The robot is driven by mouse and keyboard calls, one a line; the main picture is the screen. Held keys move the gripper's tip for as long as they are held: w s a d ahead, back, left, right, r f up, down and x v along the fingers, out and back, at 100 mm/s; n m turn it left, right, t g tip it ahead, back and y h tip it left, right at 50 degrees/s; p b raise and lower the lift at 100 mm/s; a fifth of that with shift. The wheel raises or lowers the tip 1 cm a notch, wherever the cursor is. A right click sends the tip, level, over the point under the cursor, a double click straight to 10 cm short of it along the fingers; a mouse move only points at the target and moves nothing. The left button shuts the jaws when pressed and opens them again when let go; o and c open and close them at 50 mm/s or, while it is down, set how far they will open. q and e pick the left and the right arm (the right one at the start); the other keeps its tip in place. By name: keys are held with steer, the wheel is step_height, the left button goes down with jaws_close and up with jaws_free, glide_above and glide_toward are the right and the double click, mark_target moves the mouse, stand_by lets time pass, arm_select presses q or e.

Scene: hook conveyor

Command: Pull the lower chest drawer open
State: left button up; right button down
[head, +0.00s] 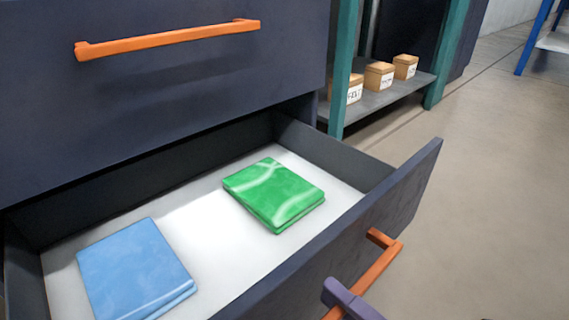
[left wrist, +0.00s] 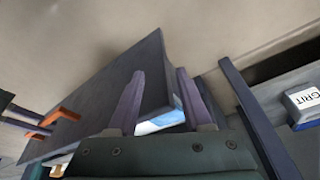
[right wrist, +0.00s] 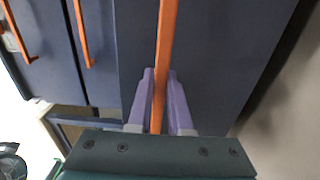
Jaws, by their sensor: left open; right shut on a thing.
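The lower drawer (head: 330,250) stands open, its dark front panel pulled well out from the chest. Its orange handle (head: 375,270) is partly cut off by the bottom edge of the head view. My right gripper (right wrist: 160,78) is shut on the orange handle (right wrist: 166,40), one purple finger on each side. Part of it shows at the bottom of the head view (head: 348,298). My left gripper (left wrist: 158,82) is open and empty, its fingers apart near the drawer's side edge; whether it touches cannot be told. It is out of the head view.
A blue folded item (head: 138,270) and a green one (head: 274,194) lie on the drawer's white floor. The upper drawer, with an orange handle (head: 170,38), is shut. A teal-framed shelf (head: 395,95) with small labelled boxes stands behind. Open floor (head: 490,190) lies to the right.

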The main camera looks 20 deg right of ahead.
stand_by(0.3)
steer(key=c, duration=0.8)
jaws_free()
steer(key=shift+c, duration=0.2)
steer(key=p+v, duration=0.1)
steer(key=v, duration=0.9)
steer(key=shift+p, duration=0.35)
steer(key=shift+r, duration=0.1)
